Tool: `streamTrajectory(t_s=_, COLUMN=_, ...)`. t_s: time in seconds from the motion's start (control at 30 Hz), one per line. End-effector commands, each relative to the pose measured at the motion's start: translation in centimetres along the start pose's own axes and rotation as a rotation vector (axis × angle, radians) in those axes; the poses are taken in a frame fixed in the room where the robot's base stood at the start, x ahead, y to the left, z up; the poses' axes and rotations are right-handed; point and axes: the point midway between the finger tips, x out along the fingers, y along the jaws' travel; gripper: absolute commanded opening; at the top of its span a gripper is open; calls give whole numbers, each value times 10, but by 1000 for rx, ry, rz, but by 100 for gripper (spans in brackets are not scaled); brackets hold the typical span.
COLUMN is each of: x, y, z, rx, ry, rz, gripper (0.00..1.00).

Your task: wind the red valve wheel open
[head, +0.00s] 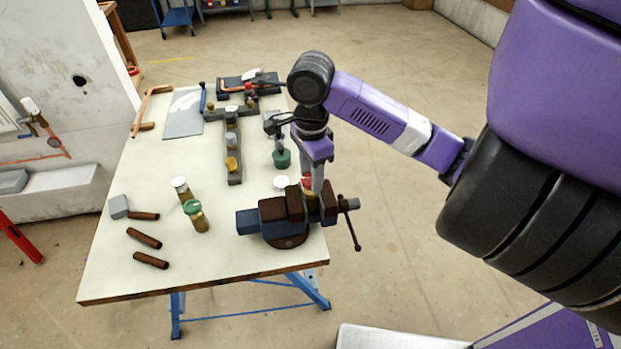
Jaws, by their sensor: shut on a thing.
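The red valve wheel (306,181) sits on a brass valve body (311,201) beside the jaws of the bench vise (285,213), near the bench's front right corner. My gripper (312,186) points down at the red wheel, with its fingers shut on it. The fingers and vise hide much of the wheel and of the valve body, so I cannot tell how far the wheel is turned.
Green-topped (195,215) and white-topped (181,188) valves stand left of the vise on the workbench (225,260). A dark manifold (233,160) with several fittings lies behind.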

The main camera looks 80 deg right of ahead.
Motion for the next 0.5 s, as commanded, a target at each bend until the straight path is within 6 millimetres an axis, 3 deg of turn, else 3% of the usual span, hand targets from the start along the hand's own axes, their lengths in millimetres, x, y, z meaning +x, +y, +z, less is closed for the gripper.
streamTrajectory(t_s=0.5, x=2, y=0, z=0, rx=-675, ry=2, rz=1, gripper=0)
